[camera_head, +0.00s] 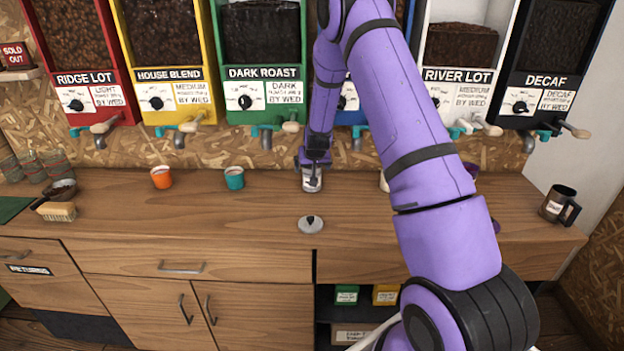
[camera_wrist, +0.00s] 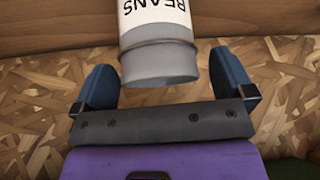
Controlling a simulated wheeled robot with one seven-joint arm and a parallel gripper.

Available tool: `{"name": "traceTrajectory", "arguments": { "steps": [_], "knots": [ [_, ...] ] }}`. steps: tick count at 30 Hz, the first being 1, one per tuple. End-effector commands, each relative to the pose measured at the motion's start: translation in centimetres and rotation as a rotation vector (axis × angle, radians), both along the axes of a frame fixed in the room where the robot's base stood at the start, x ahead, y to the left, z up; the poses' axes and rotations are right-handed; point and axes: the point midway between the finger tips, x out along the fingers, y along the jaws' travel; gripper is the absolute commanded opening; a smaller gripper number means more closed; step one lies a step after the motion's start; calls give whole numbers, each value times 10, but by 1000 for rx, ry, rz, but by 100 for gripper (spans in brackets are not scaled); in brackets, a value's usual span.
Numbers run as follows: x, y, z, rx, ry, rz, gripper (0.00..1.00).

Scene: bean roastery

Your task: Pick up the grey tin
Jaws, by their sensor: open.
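The grey tin (camera_wrist: 160,65) has a white label reading "BEANS". In the wrist view it lies between the two blue fingers of my gripper (camera_wrist: 170,85), with a visible gap on each side. The fingers are open. In the head view the tin (camera_head: 312,183) stands on the wooden counter, partly hidden behind my gripper (camera_head: 314,168). A round grey lid with a dark knob (camera_head: 311,225) lies on the counter in front of the tin.
A brush (camera_head: 57,211) lies at far left. A dark mug (camera_head: 559,204) stands at far right. Bean dispensers (camera_head: 265,75) with spouts hang above the back. My arm hides some things at right.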

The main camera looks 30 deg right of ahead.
Motion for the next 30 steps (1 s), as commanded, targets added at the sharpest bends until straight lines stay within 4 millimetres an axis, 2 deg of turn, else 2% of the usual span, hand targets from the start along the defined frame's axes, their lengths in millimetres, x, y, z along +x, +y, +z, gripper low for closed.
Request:
{"name": "traceTrajectory", "arguments": {
  "steps": [8, 17, 30],
  "knots": [
    [1, -1, -3, 0, 0, 0, 100],
    [1, 0, -2, 0, 0, 0, 33],
    [-4, 2, 5, 0, -2, 1, 32]
  ]
}}
